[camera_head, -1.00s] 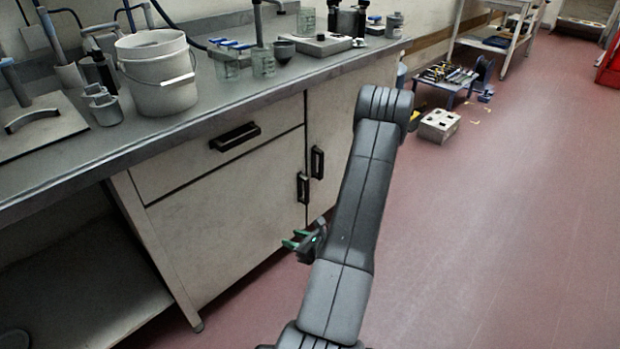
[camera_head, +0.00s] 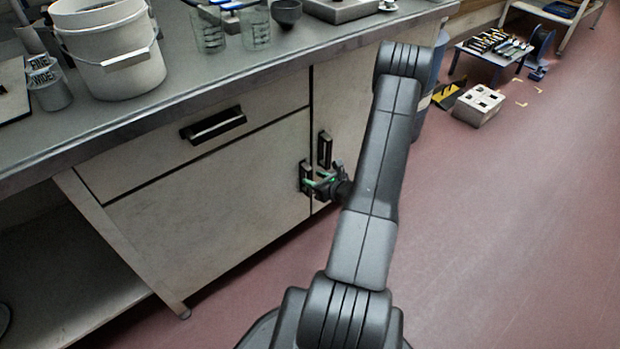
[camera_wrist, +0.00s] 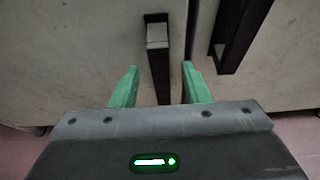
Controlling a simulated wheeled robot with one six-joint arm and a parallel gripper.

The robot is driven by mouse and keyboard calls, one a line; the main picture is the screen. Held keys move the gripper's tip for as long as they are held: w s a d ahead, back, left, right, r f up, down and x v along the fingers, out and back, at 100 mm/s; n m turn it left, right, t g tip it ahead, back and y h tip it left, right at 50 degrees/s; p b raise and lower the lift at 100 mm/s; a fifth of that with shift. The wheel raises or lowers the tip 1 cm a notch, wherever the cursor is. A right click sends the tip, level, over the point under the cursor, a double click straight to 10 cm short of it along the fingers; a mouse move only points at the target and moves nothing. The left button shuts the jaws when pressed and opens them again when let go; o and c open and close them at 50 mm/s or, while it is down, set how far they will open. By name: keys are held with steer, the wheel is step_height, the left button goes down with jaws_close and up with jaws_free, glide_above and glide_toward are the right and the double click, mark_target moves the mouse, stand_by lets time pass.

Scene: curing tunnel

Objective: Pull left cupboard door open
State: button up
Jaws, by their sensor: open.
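The left cupboard door (camera_head: 215,205) is a pale panel below a drawer and looks shut. Its black upright handle (camera_head: 305,177) is near the door's right edge. My gripper (camera_head: 316,180) is at this handle, with its green fingertips open. In the wrist view the left door's handle (camera_wrist: 158,62) stands between the two open fingers of my gripper (camera_wrist: 160,85), one on each side. I cannot tell whether either finger touches it. The right door's handle (camera_wrist: 238,35) is just to the right.
A drawer with a black handle (camera_head: 213,125) is above the left door. The grey worktop (camera_head: 190,88) overhangs the cupboard and carries a white bucket (camera_head: 108,48). Red floor (camera_head: 500,220) lies clear to the right. A pale block (camera_head: 478,105) stands farther back.

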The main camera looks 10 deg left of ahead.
mark_target(311, 176)
steer(key=shift+x, duration=1.65)
jaws_close()
